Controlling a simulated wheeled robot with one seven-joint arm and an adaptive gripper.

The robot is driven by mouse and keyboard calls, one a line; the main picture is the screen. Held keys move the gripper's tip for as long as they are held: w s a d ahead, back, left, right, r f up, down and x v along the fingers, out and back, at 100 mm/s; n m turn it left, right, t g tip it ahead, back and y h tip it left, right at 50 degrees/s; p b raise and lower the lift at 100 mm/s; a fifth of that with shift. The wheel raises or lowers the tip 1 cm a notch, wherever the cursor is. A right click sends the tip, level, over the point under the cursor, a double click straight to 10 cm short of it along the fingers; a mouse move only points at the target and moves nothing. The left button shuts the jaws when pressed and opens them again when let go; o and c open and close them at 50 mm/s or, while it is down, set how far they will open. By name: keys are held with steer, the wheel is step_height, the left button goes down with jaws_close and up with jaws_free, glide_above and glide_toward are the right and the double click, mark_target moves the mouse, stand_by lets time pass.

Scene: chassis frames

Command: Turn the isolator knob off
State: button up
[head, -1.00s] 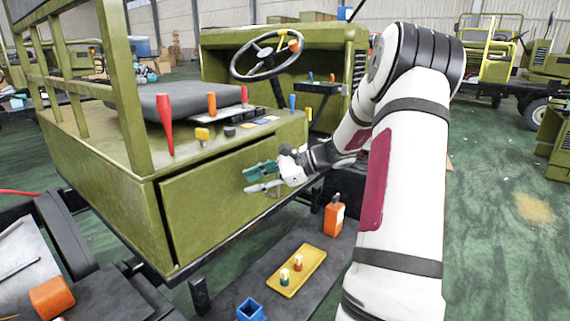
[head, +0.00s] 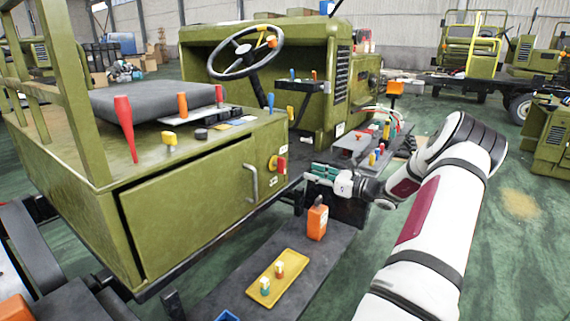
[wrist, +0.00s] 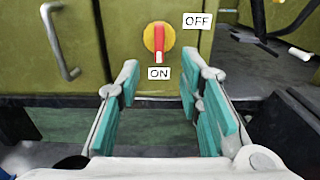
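The isolator knob (wrist: 159,42) is a red handle on a round yellow plate on the green side panel. In the wrist view its handle is upright, with its pale tip pointing down at the ON label (wrist: 159,73). The OFF label (wrist: 197,20) is to its upper right. The knob also shows in the head view (head: 280,164), at the right end of the panel. My gripper (wrist: 158,80) is open, with teal finger pads spread either side below the knob and nothing between them. In the head view my gripper (head: 312,172) is right of the knob, apart from it.
A metal door handle (wrist: 60,42) is left of the knob. Below, an orange bottle (head: 317,220) and a yellow tray (head: 278,278) with small pieces stand on a dark board. Loose tools lie on the deck above. A grey ledge with coloured parts (head: 372,150) is at the right.

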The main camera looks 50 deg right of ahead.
mark_target(285, 165)
steer(key=w, duration=0.4)
steer(key=w+b, duration=0.1)
steer(key=w, duration=0.4)
steer(key=w+a, duration=0.1)
steer(key=w, duration=0.3)
steer(key=shift+w, duration=0.15)
steer(key=shift+a, duration=0.1)
jaws_close()
